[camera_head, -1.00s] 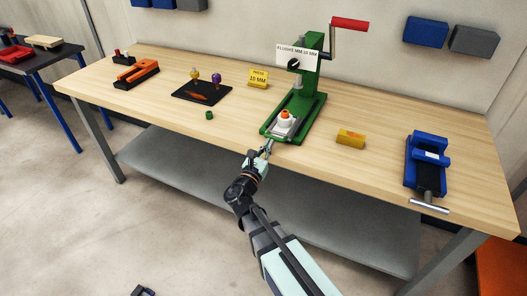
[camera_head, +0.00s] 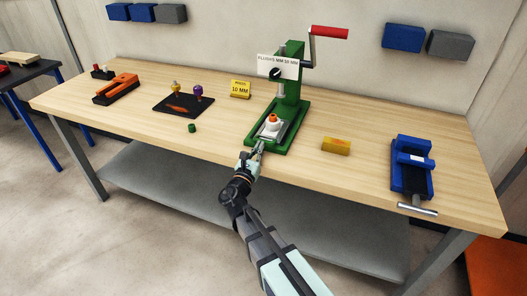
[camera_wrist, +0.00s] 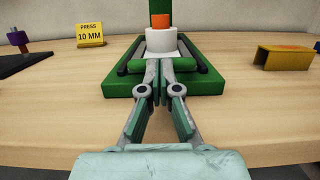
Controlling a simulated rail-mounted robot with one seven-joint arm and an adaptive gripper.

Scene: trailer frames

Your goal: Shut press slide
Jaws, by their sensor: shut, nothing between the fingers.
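The green press (camera_head: 291,95) stands on the workbench, with a red-handled crank at its top. Its slide (camera_head: 270,131) is a light plate at the front of the press base, holding a white cup-like piece (camera_wrist: 162,42) with an orange part (camera_head: 273,118) in it. My gripper (camera_head: 259,146) is at the front edge of the slide; in the wrist view its fingertips (camera_wrist: 160,68) are together right at the front of the slide, below the white piece. The fingertips look in contact with the slide, but the exact touch is hard to tell. The slide's rear is hidden by the white piece.
A yellow block (camera_head: 336,145) and a blue vise (camera_head: 411,165) stand to the right. A yellow "PRESS 10 MM" sign (camera_head: 240,89), a black mat (camera_head: 170,106) with plugs, a small green cylinder (camera_head: 192,128) and an orange tool (camera_head: 116,91) are to the left. The bench front is clear.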

